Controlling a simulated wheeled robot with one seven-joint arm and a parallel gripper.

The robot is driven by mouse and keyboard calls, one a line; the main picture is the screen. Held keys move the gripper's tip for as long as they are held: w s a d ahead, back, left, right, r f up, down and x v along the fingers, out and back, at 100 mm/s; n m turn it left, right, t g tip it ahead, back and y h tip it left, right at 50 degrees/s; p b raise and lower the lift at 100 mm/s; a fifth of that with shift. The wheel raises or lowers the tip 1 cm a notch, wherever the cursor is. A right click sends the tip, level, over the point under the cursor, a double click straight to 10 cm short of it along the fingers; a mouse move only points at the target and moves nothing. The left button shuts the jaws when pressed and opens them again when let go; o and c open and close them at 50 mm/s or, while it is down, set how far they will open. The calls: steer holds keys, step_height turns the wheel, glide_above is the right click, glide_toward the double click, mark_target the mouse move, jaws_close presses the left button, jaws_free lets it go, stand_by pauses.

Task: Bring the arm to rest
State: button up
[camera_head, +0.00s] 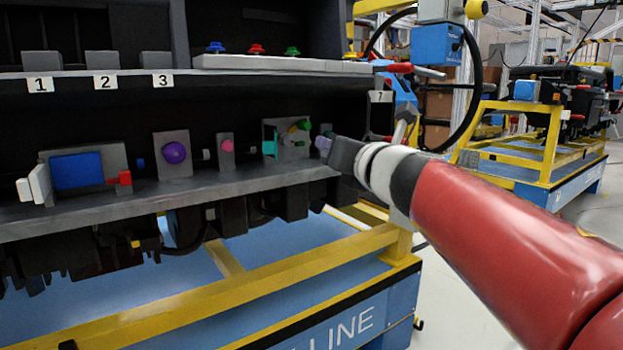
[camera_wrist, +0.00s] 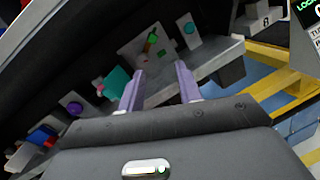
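My arm (camera_head: 500,235), red with a white and dark wrist, reaches in from the lower right in the head view. My gripper (camera_head: 324,144) is at the right end of the dashboard's lower shelf, close in front of it. In the wrist view, the two pale purple fingers of my gripper (camera_wrist: 159,82) stand apart with nothing between them. Behind them is the grey plate with green and red parts (camera_wrist: 150,45). From these views I cannot tell whether the fingertips touch the dashboard.
The lower shelf (camera_head: 200,205) holds a blue block (camera_head: 77,171), a purple knob (camera_head: 174,153) and a pink knob (camera_head: 227,145). Red, blue and green buttons stand on the upper ledge (camera_head: 285,64). A black steering wheel (camera_head: 471,90) is behind my wrist. Open floor shows at right.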

steer(key=s+d+f+m+g+h, duration=0.2)
steer(key=s+d+f+m+h, duration=0.4)
steer(key=m, duration=0.6)
steer(key=s+d+f+m+g+h, duration=0.1)
steer(key=s+d+f+m+h, duration=0.35)
steer(key=d+f+m, duration=0.55)
steer(key=s+a+f+m+g+y, duration=0.2)
steer(key=s+a+f+m+g, duration=0.15)
steer(key=s+f+m, duration=0.5)
steer(key=s+a+f+m+g+y, duration=0.1)
steer(key=s+a+f+m+g, duration=0.1)
steer(key=s+f+m+g, duration=0.45)
step_height(320, 180, up, 12)
steer(key=s+t+p, duration=0.1)
steer(key=p, duration=1.2)
steer(key=shift+s+t, duration=0.3)
steer(key=shift+s, duration=0.1)
steer(key=shift+a, duration=0.15)
